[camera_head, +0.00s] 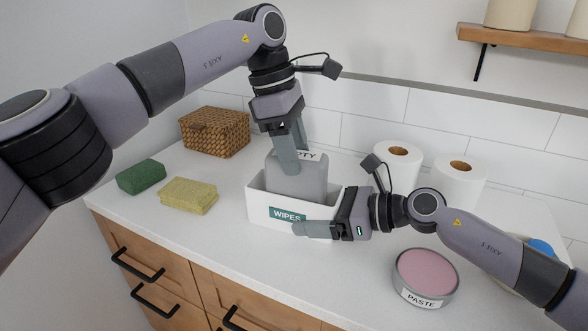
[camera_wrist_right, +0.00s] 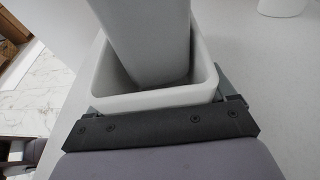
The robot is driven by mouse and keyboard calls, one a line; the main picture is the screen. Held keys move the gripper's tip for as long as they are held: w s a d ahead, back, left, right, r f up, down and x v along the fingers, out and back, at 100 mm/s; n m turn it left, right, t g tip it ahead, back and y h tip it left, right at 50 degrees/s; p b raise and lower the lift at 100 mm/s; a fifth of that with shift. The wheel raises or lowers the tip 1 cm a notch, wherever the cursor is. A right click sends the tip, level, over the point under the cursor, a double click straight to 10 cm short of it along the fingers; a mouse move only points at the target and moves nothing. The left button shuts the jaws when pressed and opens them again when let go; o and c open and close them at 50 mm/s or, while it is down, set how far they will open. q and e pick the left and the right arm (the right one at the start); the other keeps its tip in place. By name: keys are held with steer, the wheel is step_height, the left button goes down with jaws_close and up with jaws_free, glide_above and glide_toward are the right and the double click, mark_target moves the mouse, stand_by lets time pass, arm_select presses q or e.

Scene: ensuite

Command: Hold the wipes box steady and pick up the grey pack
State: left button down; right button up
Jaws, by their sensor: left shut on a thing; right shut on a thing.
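The white wipes box (camera_head: 262,222) stands on the counter with a green "WIPES" label on its front. The grey pack (camera_head: 312,178) is upright, its lower part inside the box; a white label ending in "TY" shows near its top. My left gripper (camera_head: 288,160) comes from above and is shut on the pack's upper part. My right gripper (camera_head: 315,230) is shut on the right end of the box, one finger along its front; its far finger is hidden. In the right wrist view the pack (camera_wrist_right: 150,40) rises from the open box (camera_wrist_right: 150,102).
A wicker basket (camera_head: 215,132), a green sponge (camera_head: 141,177) and yellow sponges (camera_head: 188,195) lie to the left. Two paper rolls (camera_head: 398,160) stand behind my right arm. A pink paste tin (camera_head: 426,272) sits at the front right. A wooden shelf (camera_head: 520,37) hangs above.

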arm_select(q)
steer(key=shift+r, duration=3.15)
arm_select(e)
steer(key=o, duration=0.6)
steer(key=shift+o, duration=0.2)
steer(key=shift+d, duration=0.1)
